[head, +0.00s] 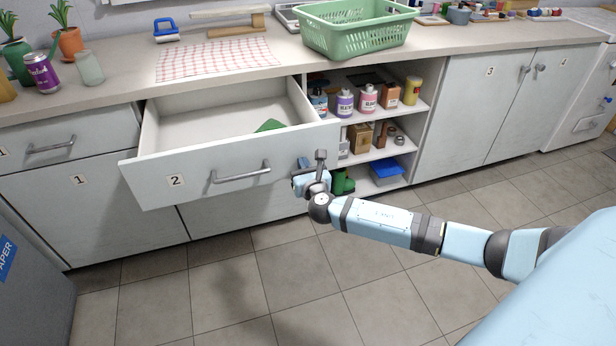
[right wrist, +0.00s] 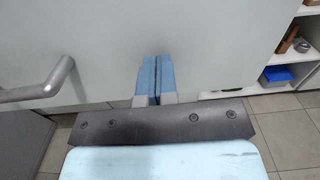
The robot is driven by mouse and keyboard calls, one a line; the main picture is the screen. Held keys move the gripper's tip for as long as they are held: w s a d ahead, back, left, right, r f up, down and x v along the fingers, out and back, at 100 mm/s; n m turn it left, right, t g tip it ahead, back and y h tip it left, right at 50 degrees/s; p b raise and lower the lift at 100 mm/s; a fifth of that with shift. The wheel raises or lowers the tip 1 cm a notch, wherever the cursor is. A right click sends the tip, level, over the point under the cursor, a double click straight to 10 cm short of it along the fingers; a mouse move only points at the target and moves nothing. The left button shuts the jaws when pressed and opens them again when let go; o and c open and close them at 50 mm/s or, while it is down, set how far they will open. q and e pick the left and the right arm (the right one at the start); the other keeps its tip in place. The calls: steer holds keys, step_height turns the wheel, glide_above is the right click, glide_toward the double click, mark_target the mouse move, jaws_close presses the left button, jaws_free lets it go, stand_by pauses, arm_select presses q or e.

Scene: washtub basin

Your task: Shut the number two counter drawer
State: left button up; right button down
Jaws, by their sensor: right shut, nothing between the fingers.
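The number two drawer (head: 208,182) is pulled well out of the counter in the head view. Its front carries a "2" label and a grey bar handle (head: 241,173). A green item (head: 269,126) lies inside. My right gripper (head: 303,163) is at the right end of the drawer front. In the right wrist view its blue fingers (right wrist: 156,75) are together and empty, pointing at the pale drawer front (right wrist: 170,35). The handle (right wrist: 45,83) shows to their left. I cannot tell whether the fingertips touch the front. My left gripper is not in view.
Open shelves (head: 385,160) with bottles and a blue bin (head: 386,171) are right of the drawer. The countertop (head: 120,70) holds a checked cloth (head: 217,58), a green basket (head: 355,30) and potted plants. The tiled floor (head: 240,290) in front is clear.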

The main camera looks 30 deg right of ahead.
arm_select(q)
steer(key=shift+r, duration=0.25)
arm_select(e)
steer(key=shift+w, duration=0.25)
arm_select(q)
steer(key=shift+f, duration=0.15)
arm_select(e)
steer(key=shift+d, duration=0.1)
